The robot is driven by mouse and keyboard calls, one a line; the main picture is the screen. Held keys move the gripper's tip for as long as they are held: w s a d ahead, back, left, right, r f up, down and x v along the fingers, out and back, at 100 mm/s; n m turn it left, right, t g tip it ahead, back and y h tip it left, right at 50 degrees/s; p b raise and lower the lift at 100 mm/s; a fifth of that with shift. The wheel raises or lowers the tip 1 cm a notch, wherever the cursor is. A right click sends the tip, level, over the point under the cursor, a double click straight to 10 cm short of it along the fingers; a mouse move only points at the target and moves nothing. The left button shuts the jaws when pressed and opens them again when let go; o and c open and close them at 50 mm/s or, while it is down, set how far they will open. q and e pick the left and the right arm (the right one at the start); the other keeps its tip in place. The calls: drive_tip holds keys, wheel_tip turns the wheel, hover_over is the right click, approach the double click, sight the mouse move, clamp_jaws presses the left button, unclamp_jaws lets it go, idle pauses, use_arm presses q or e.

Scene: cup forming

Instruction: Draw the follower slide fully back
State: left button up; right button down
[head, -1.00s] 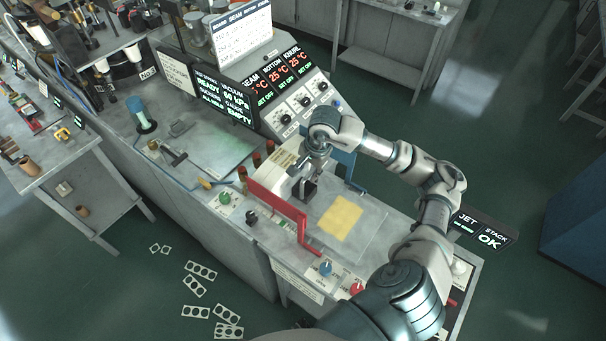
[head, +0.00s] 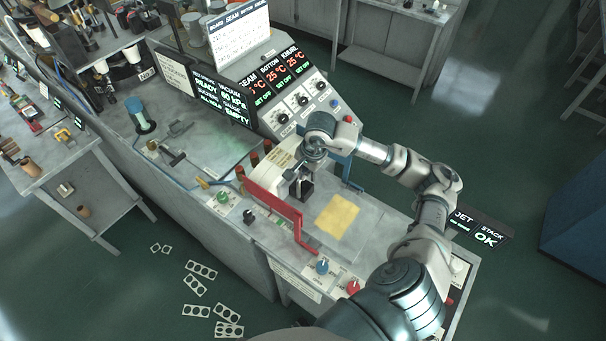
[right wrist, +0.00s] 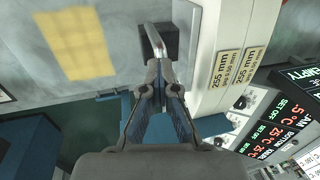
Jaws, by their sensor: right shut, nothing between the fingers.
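My right gripper (head: 303,174) is over the bench beside the tall red guard (head: 274,207). In the right wrist view its two fingertips (right wrist: 159,70) are together, with nothing between them. Just past the tips is a dark block with a grey metal handle (right wrist: 163,40), probably the follower slide's handle. The tips are close to the handle's near end; I cannot tell whether they touch it. In the head view the dark block (head: 304,189) shows just below the gripper, which partly hides it. My left gripper is not in view.
A yellow stack of sheets (head: 337,216) lies on the grey plate. A blue guard (head: 346,166) stands behind the gripper. A cream housing with size labels (right wrist: 216,60) is right of the handle in the wrist view. Knobs (head: 322,265) line the front edge.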

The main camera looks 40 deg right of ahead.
drive_tip(key=shift+d+f, duration=0.3)
drive_tip(key=shift+f, duration=0.1)
drive_tip(key=c, duration=1.5)
unclamp_jaws()
drive_tip(key=shift+s+f, duration=0.1)
drive_tip(key=shift+c, duration=0.2)
drive_tip(key=o, duration=0.4)
drive_tip(key=shift+c, duration=0.2)
drive_tip(key=shift+w+a+f, duration=0.1)
drive_tip(key=shift+w+f, duration=0.1)
drive_tip(key=shift+w, duration=0.4)
drive_tip(key=shift+s+r, duration=0.15)
drive_tip(key=shift+r, duration=0.05)
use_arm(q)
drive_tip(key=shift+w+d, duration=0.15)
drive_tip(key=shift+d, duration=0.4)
use_arm(e)
drive_tip(key=v, duration=1.1)
drive_tip(key=shift+w+r, duration=0.25)
drive_tip(key=shift+w, duration=0.05)
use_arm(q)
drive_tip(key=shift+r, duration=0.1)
